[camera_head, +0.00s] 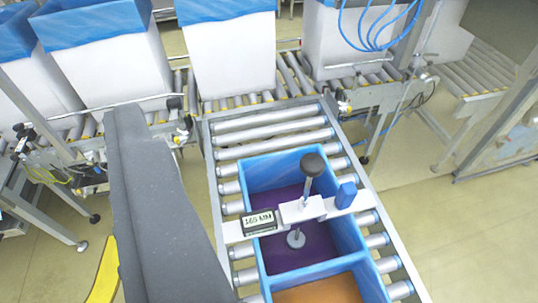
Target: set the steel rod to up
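The steel rod (306,186) stands upright in a white slider block (300,210) on a white crossbar (233,232). A black ball knob (313,164) tops it. A round grey foot (295,240) shows at its lower end, inside the purple-floored compartment of a blue-walled box (325,262). I cannot tell whether the foot touches the floor. A small display (259,221) on the crossbar reads 165 MM. My gripper's fingers are not in view; no fingers show at the rod.
A blue block (346,194) sits at the crossbar's right end. The box stands on a roller conveyor (268,122). White cartons with blue liners (233,60) line the back. Blue hoses (378,38) hang there. A dark grey beam (160,210) fills the left foreground.

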